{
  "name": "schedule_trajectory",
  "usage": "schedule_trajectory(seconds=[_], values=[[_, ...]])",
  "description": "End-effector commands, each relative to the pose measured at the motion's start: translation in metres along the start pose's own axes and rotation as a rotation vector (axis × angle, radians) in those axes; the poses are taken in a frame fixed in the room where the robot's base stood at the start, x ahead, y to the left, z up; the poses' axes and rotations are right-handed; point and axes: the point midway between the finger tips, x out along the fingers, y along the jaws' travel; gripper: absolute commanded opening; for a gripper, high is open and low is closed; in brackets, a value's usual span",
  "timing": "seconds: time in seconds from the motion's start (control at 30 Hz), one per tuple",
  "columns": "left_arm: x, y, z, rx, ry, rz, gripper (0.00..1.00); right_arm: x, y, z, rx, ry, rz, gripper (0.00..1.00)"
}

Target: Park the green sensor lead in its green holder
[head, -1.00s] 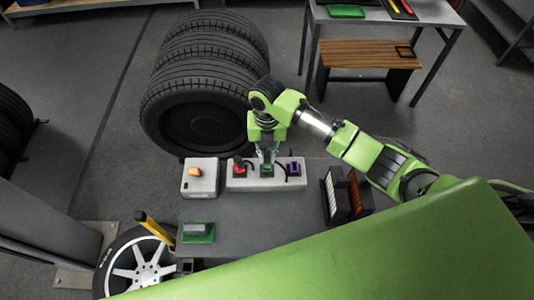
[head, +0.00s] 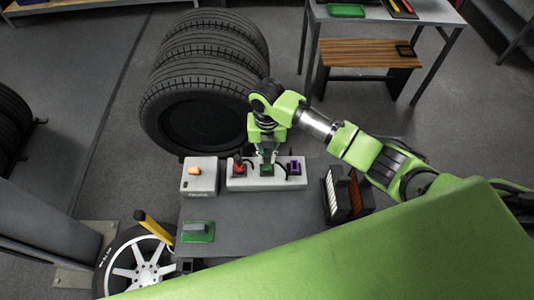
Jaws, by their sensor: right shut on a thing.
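The green sensor lead's plug (head: 267,169) sits at the middle socket of a light grey block (head: 236,182) on the bench. My right gripper (head: 267,157) points down from above and is shut on this plug. Whether the plug is still seated in the block is too small to tell. The green holder (head: 200,239), a green base with a grey upright part, stands at the bench's front left, well apart from the gripper. My left gripper is not in view.
A red plug (head: 239,168) and a purple plug (head: 295,168) flank the green one closely. A grey box with an orange switch (head: 194,171) stands to the left. A dark rack (head: 347,194) stands at right. Bench surface (head: 260,215) between block and holder is clear. Stacked tyres (head: 205,80) rise behind.

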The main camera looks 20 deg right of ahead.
Motion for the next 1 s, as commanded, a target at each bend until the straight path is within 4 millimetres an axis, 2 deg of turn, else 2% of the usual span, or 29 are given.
schedule_trajectory(seconds=[0.53, 1.0], values=[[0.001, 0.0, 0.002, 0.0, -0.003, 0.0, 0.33, 0.002, 0.0, 0.0, 0.0, 0.0, 0.0, 0.0], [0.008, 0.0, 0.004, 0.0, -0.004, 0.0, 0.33, 0.015, 0.0, 0.0, 0.0, 0.0, 0.0, 0.0]])
